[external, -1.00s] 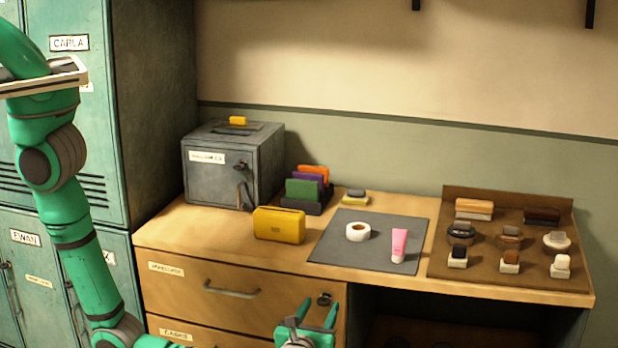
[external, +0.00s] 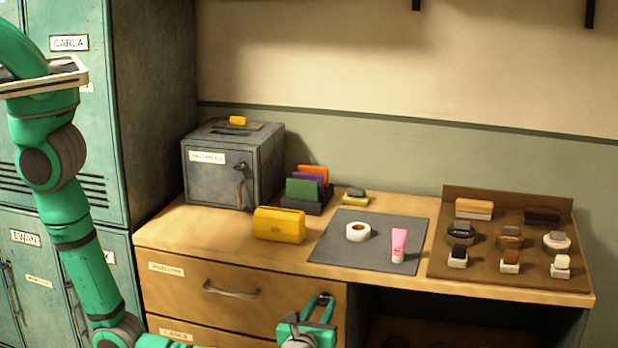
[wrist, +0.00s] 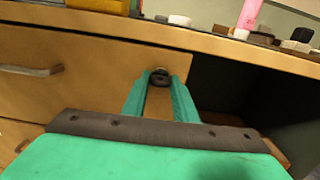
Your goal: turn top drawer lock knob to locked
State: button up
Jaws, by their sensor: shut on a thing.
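The top drawer (external: 190,303) is closed, with a metal bar handle (external: 231,291) and a small label at its left. Its dark lock knob (wrist: 159,77) sits near the drawer's upper right corner, between my fingertips in the wrist view. My gripper (external: 322,305) reaches the drawer front from below right and is shut on the knob; it also shows in the wrist view (wrist: 160,82). The fingers hide part of the knob, so I cannot tell which way it points.
An open dark space (external: 400,310) lies right of the drawer. On the counter above are a yellow case (external: 279,225), a grey mat (external: 350,255) with a tape roll and pink tube, a grey box (external: 215,175), and a brown tray (external: 440,262) of brushes.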

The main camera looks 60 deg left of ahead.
jog(key=n, duration=0.8)
jog(key=shift+n, duration=0.4)
jog(key=n, duration=0.4)
jog(key=shift+n, duration=2.2)
jog(key=o, duration=1.1)
